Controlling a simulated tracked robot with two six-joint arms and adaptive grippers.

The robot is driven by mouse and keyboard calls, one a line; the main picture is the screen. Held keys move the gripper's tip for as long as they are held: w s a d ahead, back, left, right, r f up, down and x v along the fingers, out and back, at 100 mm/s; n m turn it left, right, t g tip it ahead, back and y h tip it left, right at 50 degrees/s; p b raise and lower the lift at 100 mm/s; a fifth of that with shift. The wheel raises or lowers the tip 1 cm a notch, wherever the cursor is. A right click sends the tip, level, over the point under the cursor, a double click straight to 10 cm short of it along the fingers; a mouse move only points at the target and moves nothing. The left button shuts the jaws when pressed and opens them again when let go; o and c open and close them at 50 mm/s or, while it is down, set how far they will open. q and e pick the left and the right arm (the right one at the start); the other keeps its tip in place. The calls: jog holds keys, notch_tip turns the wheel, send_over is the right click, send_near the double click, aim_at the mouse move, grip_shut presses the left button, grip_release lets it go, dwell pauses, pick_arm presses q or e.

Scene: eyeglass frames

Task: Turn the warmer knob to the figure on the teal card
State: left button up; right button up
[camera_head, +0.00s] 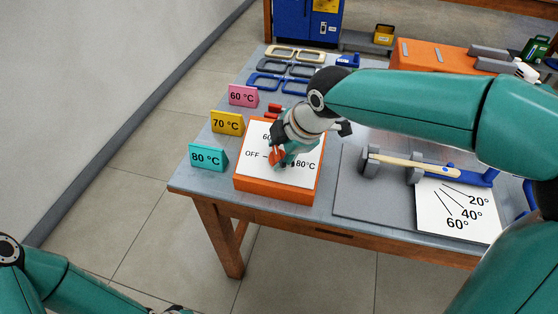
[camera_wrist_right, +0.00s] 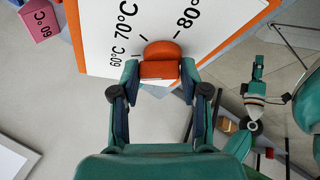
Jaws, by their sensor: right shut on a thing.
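The teal card (camera_head: 207,157) stands at the table's left edge and reads 80 °C. The warmer (camera_head: 275,190) is an orange box with a white dial face; OFF and 80°C show in the head view, and the wrist view (camera_wrist_right: 110,55) shows 60°C, 70°C and 80. Its orange-red knob (camera_head: 276,157) is partly covered by my right gripper (camera_head: 283,153). In the right wrist view the fingers stand on both sides of the knob (camera_wrist_right: 159,50), shut on it. I cannot tell which figure the knob points to. My left gripper (camera_head: 172,309) barely shows at the bottom edge.
A yellow 70 °C card (camera_head: 227,122) and a pink 60 °C card (camera_head: 243,95) stand behind the teal card. Several eyeglass frames (camera_head: 268,80) lie at the back. A grey board (camera_head: 355,195) with an angle sheet (camera_head: 455,212) lies right of the warmer.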

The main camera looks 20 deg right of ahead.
jog(key=m+t+h+b, duration=0.1)
jog(key=m+b, duration=0.3)
jog(key=b, duration=0.2)
jog(key=m+t+h+b, duration=0.1)
jog(key=m+t+b, duration=0.1)
jog(key=m+b, duration=0.3)
jog(key=s+f+m+t+h+b, duration=0.1)
jog(key=m+b, duration=0.4)
jog(key=b, duration=0.2)
jog(key=shift+a+t+h, duration=0.3)
jog(key=shift+t+h, duration=0.1)
jog(key=m+h+b, duration=0.1)
jog(key=m+b, duration=0.1)
jog(key=shift+a+m, duration=0.1)
jog(key=shift+m, duration=0.3)
jog(key=shift+m+h+b, duration=0.55)
jog(key=shift+m+h, duration=0.05)
jog(key=shift+m, duration=0.4)
jog(key=m+h+b, duration=0.1)
jog(key=m, duration=0.1)
jog(key=shift+a+m+g, duration=0.15)
jog(key=shift+m+g, duration=0.15)
jog(key=shift+m, duration=0.1)
jog(key=shift+m+h, duration=0.6)
jog(key=shift+m, duration=0.6)
jog(key=o, duration=1.1)
jog(key=shift+r, duration=0.1)
